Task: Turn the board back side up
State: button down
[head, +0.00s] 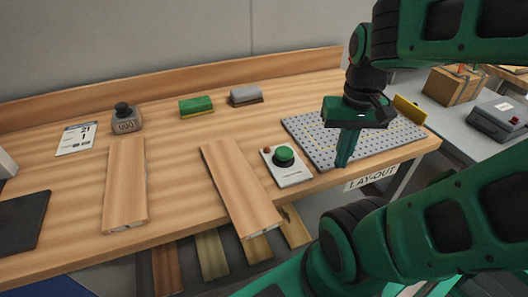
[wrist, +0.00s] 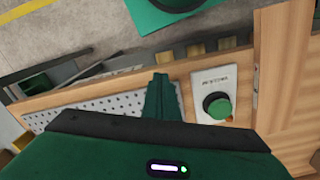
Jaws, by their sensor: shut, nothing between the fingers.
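Two light wooden boards lie flat on the wooden bench in the head view: one at the left (head: 126,185) and one in the middle (head: 238,185), set at an angle with its near end at the bench's front edge. I cannot tell from their look which side is the back. Part of a board (wrist: 280,50) also shows at the right of the wrist view. My gripper (head: 343,163) is shut and empty, pointing down over the grey perforated plate, to the right of the middle board and apart from it. Its fingers (wrist: 163,85) show closed together in the wrist view.
A switch box with a green button (head: 284,157) stands between the middle board and the perforated plate (head: 310,133). Green (head: 196,106) and grey (head: 245,95) blocks, a counter (head: 126,118) and a calendar card (head: 77,138) lie farther back. Bench between the boards is clear.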

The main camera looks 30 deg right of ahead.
aim_at(252, 212)
jog(key=z, duration=0.05)
jog(key=k, duration=1.3)
jog(key=z, duration=0.8)
jog(key=i, duration=1)
jog(key=u, duration=0.1)
